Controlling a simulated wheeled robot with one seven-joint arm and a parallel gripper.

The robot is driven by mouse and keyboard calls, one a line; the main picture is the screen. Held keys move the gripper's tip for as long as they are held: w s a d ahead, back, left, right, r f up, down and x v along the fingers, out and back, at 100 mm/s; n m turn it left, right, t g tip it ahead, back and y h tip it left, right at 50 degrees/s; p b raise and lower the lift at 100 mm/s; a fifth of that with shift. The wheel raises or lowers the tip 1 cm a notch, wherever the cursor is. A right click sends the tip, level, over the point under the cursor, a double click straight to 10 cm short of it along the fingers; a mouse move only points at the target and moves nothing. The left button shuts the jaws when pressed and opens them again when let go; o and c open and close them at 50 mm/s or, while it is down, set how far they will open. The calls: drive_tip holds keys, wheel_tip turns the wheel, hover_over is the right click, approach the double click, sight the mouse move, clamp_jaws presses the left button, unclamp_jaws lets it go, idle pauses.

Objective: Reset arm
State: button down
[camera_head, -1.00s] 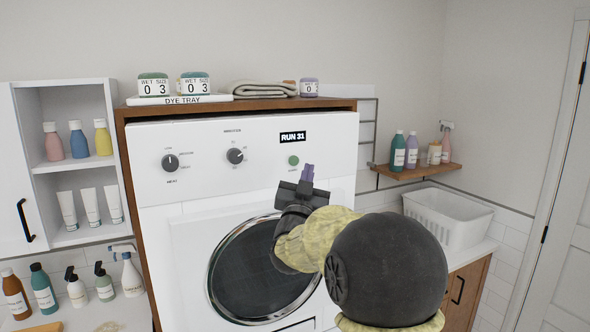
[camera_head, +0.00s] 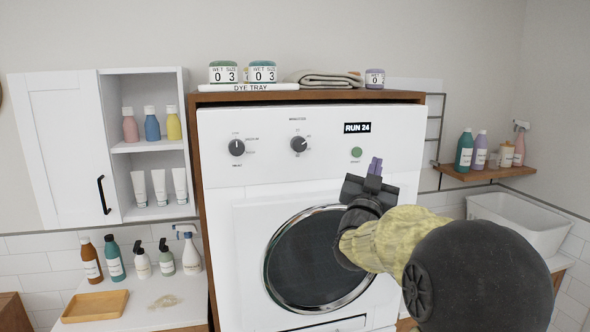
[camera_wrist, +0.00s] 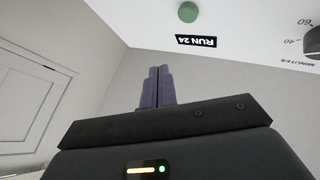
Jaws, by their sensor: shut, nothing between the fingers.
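My gripper (camera_head: 374,166) is raised in front of the white washing machine (camera_head: 225,210), its purple fingers together and empty. In the head view the fingertips appear just below and right of the green button (camera_head: 357,152); I cannot tell the exact gap. In the wrist view the shut fingers (camera_wrist: 158,72) point up the picture, apart from the machine's panel. The green button (camera_wrist: 188,12) and the RUN 24 display (camera_wrist: 196,41) show beyond them. My arm covers the right part of the round door (camera_head: 315,255).
Labelled jars (camera_head: 262,72) stand on the dye tray (camera_head: 250,87) on top of the machine. Bottles stand on a wooden shelf (camera_head: 485,173) at right, above a white basket (camera_head: 520,222). At left are a white cabinet (camera_head: 60,150) and a counter (camera_head: 150,312) with several bottles.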

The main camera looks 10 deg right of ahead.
drive_tip(key=s+a+f+n+g+y, duration=0.1)
drive_tip(key=a+f+n+g+y, duration=0.1)
drive_tip(key=a+f+y, duration=0.35)
drive_tip(key=a+f+n+g+y, duration=0.1)
drive_tip(key=a+f+n+y, duration=0.15)
drive_tip(key=f, duration=0.55)
drive_tip(key=s+a+f+n+g+y, duration=0.1)
drive_tip(key=a+f+n+g+y, duration=0.15)
drive_tip(key=f, duration=0.45)
drive_tip(key=s+a+f+n+g+y, duration=0.1)
drive_tip(key=s+a+f+g, duration=0.1)
drive_tip(key=s+f, duration=0.3)
drive_tip(key=s+a+f+n+g+y, duration=0.1)
drive_tip(key=s+a+f+g, duration=0.1)
drive_tip(key=s+f+g, duration=0.3)
drive_tip(key=s+a+f+g+y, duration=0.1)
drive_tip(key=s+a+f+g, duration=0.1)
drive_tip(key=s+f+g, duration=0.2)
drive_tip(key=s+f, duration=0.3)
drive_tip(key=s, duration=0.5)
drive_tip(key=shift+a+f+n, duration=0.2)
drive_tip(key=shift+a+n, duration=0.1)
drive_tip(key=shift+n, duration=0.1)
